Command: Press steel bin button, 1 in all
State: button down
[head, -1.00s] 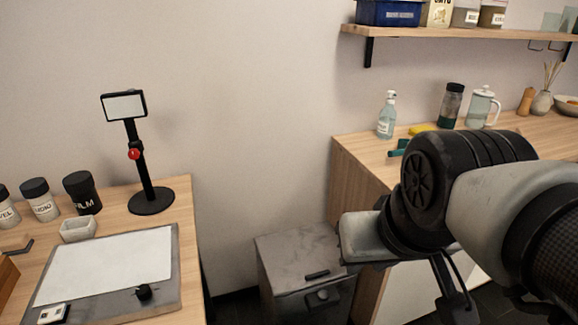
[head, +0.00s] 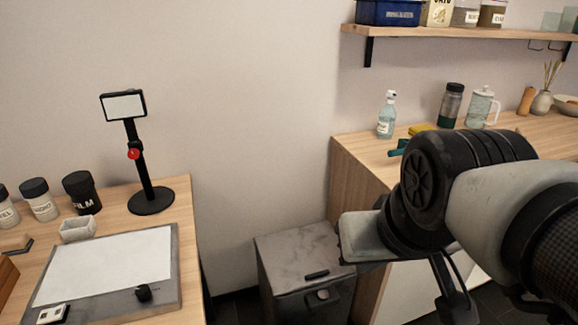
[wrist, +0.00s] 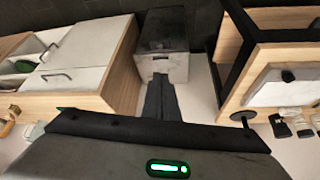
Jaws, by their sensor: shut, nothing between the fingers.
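The steel bin (head: 295,252) stands on the floor in the gap between two wooden units in the head view. It has a grey top with a dark slot-like handle and a round button (head: 322,295) on its front. In the wrist view the bin (wrist: 178,66) is at the top middle. My gripper (wrist: 160,78) is shut and empty, its fingertips overlapping the lower part of the bin's front. The fingertips hide the button there, and I cannot tell whether they touch it.
A wooden table (head: 184,240) with a lamp-like stand (head: 150,200) and jars is left of the bin. A wooden counter (head: 350,160) with a bottle and mugs is right of it. The bin sits in a narrow gap between them.

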aim_at(323, 295)
jog(key=i+l+u, duration=0.1)
jog(key=l+u, duration=1)
jog(key=l, duration=0.25)
